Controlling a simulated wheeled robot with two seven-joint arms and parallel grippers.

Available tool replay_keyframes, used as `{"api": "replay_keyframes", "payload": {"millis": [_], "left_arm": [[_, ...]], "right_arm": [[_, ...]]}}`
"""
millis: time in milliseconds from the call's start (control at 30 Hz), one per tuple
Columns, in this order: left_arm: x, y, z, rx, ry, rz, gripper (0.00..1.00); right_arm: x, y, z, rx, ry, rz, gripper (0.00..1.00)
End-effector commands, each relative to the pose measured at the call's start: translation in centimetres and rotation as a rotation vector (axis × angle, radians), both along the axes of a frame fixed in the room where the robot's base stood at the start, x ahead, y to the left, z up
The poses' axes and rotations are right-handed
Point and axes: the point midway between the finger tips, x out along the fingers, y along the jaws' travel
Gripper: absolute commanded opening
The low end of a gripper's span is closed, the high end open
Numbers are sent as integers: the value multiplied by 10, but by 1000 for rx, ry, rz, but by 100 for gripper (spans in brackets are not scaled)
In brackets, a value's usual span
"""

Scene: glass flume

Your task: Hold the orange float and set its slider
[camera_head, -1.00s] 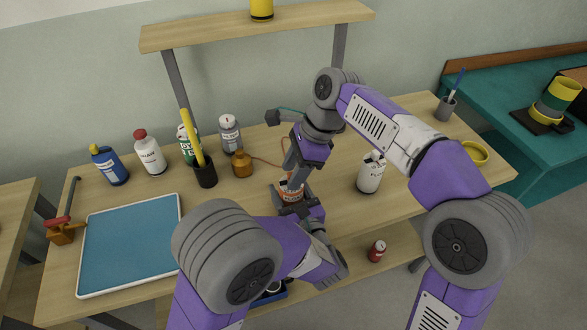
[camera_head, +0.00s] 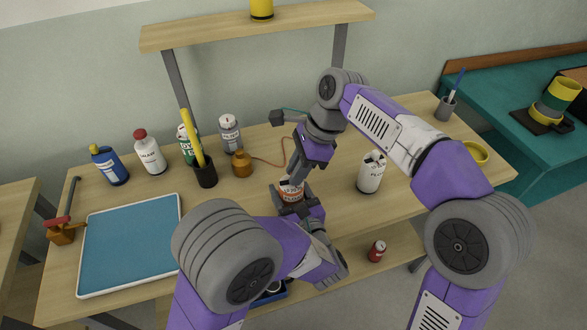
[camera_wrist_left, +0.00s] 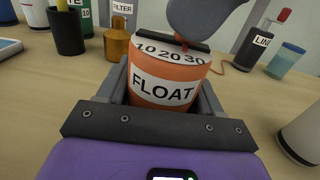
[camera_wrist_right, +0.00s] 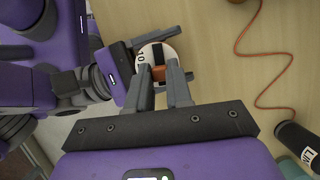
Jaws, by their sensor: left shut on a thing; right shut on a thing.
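The orange float (camera_head: 291,190), a short cylinder with a white FLOAT label, stands upright on the table. It fills the middle of the left wrist view (camera_wrist_left: 165,78), with a 10-20-30 scale on its upper band. My left gripper (camera_head: 294,196) is shut around the float's body. My right gripper (camera_head: 295,172) comes down from above onto the float's top.
An amber bottle (camera_head: 242,165) and a black cup (camera_head: 205,172) stand left of the float. A white bottle (camera_head: 371,174) stands to the right. An orange cord (camera_head: 270,161) lies behind. A blue tray (camera_head: 130,243) lies at left; a shelf (camera_head: 250,27) spans above the back.

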Motion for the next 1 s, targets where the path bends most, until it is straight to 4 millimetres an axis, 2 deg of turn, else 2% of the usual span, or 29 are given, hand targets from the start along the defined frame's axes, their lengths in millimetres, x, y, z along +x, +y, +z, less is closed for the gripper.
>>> {"api": "replay_keyframes", "payload": {"millis": [67, 267, 300, 467, 800, 1000], "left_arm": [[0, 0, 0, -1, -1, 1, 30], [0, 1, 0, -1, 0, 3, 30], [0, 1, 0, -1, 0, 3, 30], [0, 1, 0, -1, 0, 3, 30], [0, 0, 0, -1, 0, 1, 30], [0, 0, 0, -1, 0, 0, 30]], "right_arm": [[2, -9, 0, 0, -3, -4, 0], [3, -10, 0, -1, -4, -2, 0], [3, -10, 0, -1, -3, -3, 21], [3, -10, 0, -2, -2, -3, 46], [3, -10, 3, -1, -2, -2, 47], [5, -20, 27, 1, -5, -3, 47]]}}
